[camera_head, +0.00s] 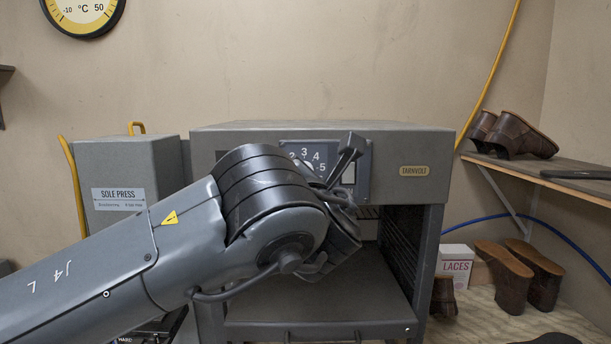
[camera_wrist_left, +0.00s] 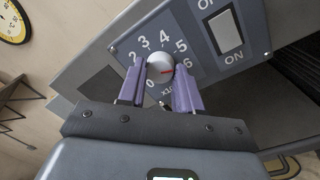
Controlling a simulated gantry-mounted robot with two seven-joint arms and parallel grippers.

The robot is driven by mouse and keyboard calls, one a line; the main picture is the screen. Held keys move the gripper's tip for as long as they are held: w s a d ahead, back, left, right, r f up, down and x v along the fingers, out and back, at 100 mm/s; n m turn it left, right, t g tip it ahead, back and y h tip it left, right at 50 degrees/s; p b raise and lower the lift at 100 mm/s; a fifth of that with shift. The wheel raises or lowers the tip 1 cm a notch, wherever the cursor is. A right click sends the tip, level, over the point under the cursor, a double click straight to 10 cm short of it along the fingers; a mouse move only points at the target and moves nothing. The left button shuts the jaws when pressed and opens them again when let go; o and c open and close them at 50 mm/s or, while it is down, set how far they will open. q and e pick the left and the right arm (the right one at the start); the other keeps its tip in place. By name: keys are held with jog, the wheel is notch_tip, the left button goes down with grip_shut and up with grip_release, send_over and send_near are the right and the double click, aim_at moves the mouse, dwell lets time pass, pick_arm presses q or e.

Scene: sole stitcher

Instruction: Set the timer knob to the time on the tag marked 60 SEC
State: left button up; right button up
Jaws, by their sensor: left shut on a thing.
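In the left wrist view, the round silver timer knob (camera_wrist_left: 160,66) sits on a blue-grey dial panel (camera_wrist_left: 200,69) with white numbers. The numbers 2, 3, 4, 5 and 6 are readable, with a 0 low on the left and a partly hidden "x1…" mark below. The knob's red pointer points right, close to the direction of the 6. My left gripper (camera_wrist_left: 159,84) is shut on the knob, one purple finger on each side. In the head view my left arm covers the knob and part of the dial panel (camera_head: 285,147). No tag marked 60 SEC is visible.
A white rocker switch (camera_wrist_left: 227,31) marked ON sits beside the dial. The grey machine housing (camera_head: 420,145) has an open bay below. A sole press box (camera_head: 132,165) stands left. Shoes (camera_head: 515,137) rest on the right shelf, with a LACES box (camera_head: 456,262) below.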

pick_arm(q)
jog(key=shift+m, duration=1.1)
jog(key=o, duration=1)
jog(key=shift+s+d+f+b, duration=0.1)
jog(key=shift+s+f+b, duration=0.1)
jog(key=shift+s+b, duration=2.1)
jog(key=shift+s+d+f+b, duration=0.15)
jog(key=shift+s+b, duration=1.3)
jog(key=shift+s, duration=1.65)
